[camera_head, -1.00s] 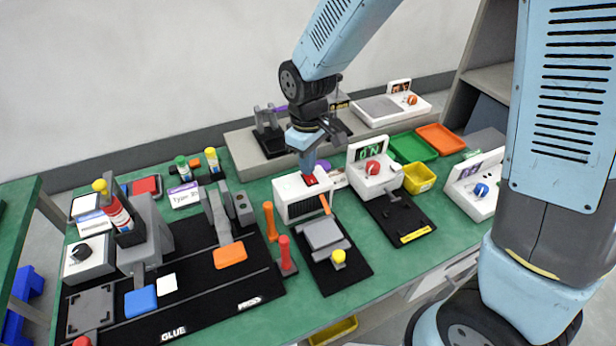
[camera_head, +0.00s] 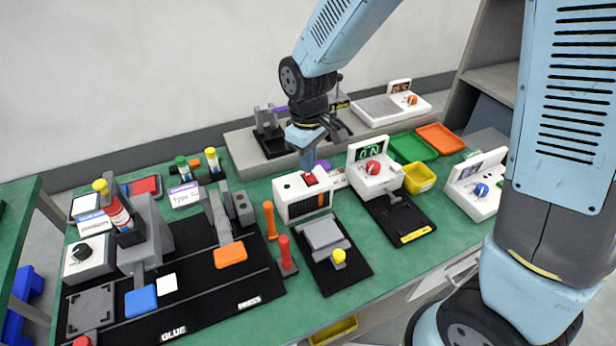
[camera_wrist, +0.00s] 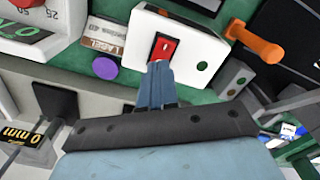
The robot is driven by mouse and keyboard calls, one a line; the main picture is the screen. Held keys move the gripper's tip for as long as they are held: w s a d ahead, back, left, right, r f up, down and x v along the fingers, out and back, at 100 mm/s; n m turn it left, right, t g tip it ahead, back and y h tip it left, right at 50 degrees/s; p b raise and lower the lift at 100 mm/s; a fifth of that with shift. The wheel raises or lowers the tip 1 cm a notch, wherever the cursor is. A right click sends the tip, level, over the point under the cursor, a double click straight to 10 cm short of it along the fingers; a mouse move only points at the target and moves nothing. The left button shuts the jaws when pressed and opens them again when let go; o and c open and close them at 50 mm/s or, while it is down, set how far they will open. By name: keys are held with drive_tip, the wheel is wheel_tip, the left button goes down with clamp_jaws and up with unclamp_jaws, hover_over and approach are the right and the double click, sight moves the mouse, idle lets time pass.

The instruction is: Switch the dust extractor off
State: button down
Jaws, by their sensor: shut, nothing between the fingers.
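The dust extractor looks to be the white box (camera_head: 290,205) with a dark grille on its front, in the middle of the green bench. A red rocker switch (camera_head: 311,179) is on its top, and it also shows in a dark frame in the wrist view (camera_wrist: 163,47). An orange strip (camera_head: 321,201) hangs down against the grille. My gripper (camera_head: 307,167) is shut and empty, just above the switch. In the wrist view my gripper's fingertips (camera_wrist: 160,66) overlap the near end of the switch; the head view suggests a small gap.
A white unit with a red knob and green display (camera_head: 372,167) stands close on the right. An orange upright handle (camera_head: 269,220) stands to the left. A black plate with a yellow knob (camera_head: 339,256) lies in front. A raised grey shelf (camera_head: 240,150) runs behind.

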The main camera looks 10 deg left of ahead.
drive_tip(key=shift+r, duration=2.8)
drive_tip(key=d+r+m+t, duration=0.1)
drive_tip(key=d+r+m, duration=0.2)
drive_tip(key=d+r, duration=0.4)
drive_tip(key=d+r+m+t, duration=0.15)
drive_tip(key=d+r, duration=0.25)
drive_tip(key=d, duration=0.5)
drive_tip(key=s+d+r+m+t, duration=0.1)
drive_tip(key=s+d+r+m, duration=0.2)
drive_tip(key=d, duration=0.4)
drive_tip(key=s+d+r+m+t, duration=0.2)
drive_tip(key=s+d+r+m, duration=0.1)
drive_tip(key=s+d, duration=0.4)
drive_tip(key=shift+s+m, duration=0.35)
drive_tip(key=shift+m, duration=0.5)
